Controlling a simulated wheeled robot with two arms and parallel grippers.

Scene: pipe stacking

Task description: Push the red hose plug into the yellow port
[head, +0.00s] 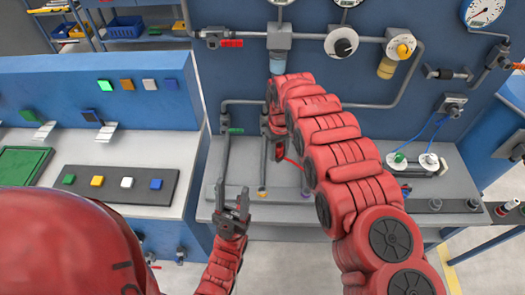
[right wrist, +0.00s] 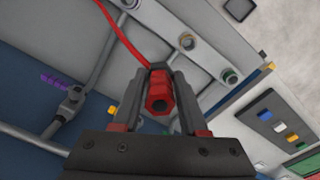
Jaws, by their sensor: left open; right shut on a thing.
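The red hose plug (right wrist: 160,97) is between the fingers of my right gripper (right wrist: 172,92) in the right wrist view, its open end facing the camera. A thin red hose (right wrist: 124,38) runs up from it. In the head view my right gripper (head: 275,148) is over the bench, partly hidden by its own arm. A small yellow spot (head: 262,193) shows near the bench's front edge; I cannot tell whether it is the yellow port. The plug is apart from any port I can make out. My left gripper (head: 236,204) is open and empty at the bench's front left.
Grey pipes (head: 225,150) rise at the back left of the bench (head: 232,178). A blue panel with gauges (head: 483,10) stands behind. Round ports (right wrist: 187,41) line a grey strip in the right wrist view. A button panel (head: 113,183) lies at left.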

